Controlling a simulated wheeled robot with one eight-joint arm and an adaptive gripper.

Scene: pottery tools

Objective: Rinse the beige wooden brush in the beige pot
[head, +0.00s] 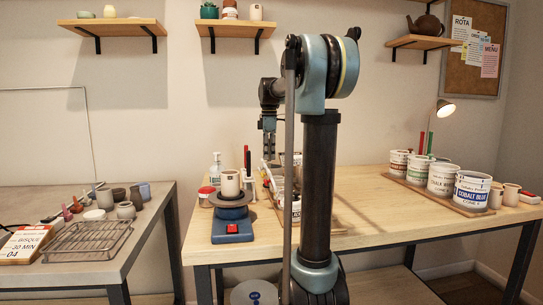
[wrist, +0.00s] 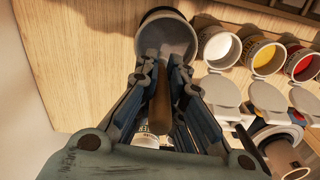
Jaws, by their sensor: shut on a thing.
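My gripper (wrist: 164,62) is shut on the beige wooden brush (wrist: 160,108), whose brown handle runs between the fingers in the wrist view. The brush end points toward the mouth of a wide, pale pot (wrist: 178,32) standing on the wooden table. The brush tip overlaps the pot's opening; I cannot tell whether it is inside or above it. In the head view my gripper (head: 268,135) hangs above the back of the wooden table, left of my column. The brush and the pot are not clear there.
Open paint jars with flipped lids, one yellow (wrist: 260,54), stand right of the pot. Labelled buckets (head: 443,179) stand at the right on a board. The table front (head: 385,232) right of my column is clear.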

